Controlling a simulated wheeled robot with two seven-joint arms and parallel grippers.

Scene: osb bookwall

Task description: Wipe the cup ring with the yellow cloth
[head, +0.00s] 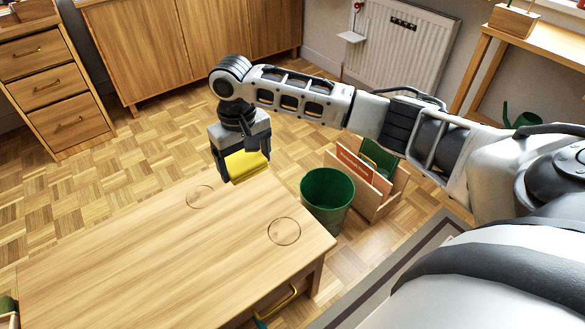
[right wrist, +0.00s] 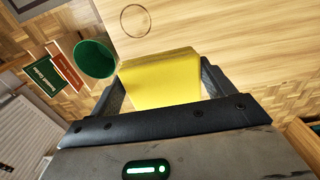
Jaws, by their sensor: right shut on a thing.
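The yellow cloth (head: 247,166) is held in my right gripper (head: 240,172), which is shut on it near the far edge of the wooden table (head: 120,265). The cloth also shows between the fingers in the right wrist view (right wrist: 160,78). Two cup rings mark the tabletop in the head view: one (head: 200,197) just left of and below the cloth, and a larger one (head: 284,231) nearer the right edge. One ring (right wrist: 136,20) shows in the right wrist view, apart from the cloth. Whether the cloth touches the table is unclear. My left gripper is not in view.
A green bin (head: 328,198) stands on the floor beside the table's right edge, with a wooden holder of folders (head: 371,178) behind it. A drawer unit (head: 55,85) stands at the far left. Most of the tabletop is clear.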

